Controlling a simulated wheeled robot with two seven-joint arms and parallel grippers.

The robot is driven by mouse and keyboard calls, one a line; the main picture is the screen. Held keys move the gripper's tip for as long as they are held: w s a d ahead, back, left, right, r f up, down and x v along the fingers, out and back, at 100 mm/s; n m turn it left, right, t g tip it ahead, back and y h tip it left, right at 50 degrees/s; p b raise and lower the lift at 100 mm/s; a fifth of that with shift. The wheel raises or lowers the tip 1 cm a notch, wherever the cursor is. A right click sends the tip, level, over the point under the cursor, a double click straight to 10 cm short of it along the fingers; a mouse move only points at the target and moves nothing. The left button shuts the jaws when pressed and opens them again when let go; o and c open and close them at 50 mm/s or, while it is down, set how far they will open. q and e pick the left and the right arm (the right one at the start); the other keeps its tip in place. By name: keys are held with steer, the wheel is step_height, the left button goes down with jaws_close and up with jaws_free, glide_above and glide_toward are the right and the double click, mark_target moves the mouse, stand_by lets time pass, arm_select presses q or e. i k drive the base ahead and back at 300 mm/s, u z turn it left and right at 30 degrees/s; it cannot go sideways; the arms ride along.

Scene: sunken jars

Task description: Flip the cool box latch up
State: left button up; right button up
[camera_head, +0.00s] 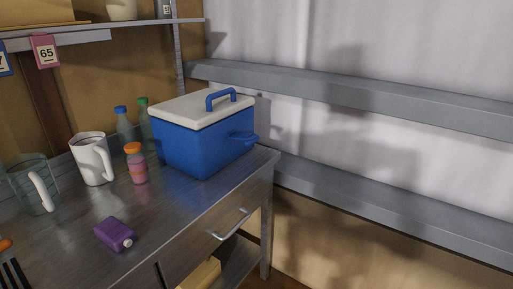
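The cool box (205,145) is blue with a white lid (190,108) and stands upright at the back right corner of the metal table. Its lid lies shut on the body. A blue handle (222,98) stands up on top of the lid. A blue part (245,138) juts out from the box's right side; I cannot tell whether it is the latch or a side grip. No other latch can be made out. Neither of my grippers shows in this view.
On the table (165,215) are a white pitcher (93,160), a clear jug (32,185), an orange-capped bottle (137,165) and a purple flask (114,234). Two tall bottles (125,128) (146,120) stand left of the box. A drawer handle (231,224) sticks out in front.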

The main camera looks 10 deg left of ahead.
mark_target(251, 138)
steer(key=z, duration=0.85)
steer(key=i, duration=0.5)
steer(key=z, duration=0.05)
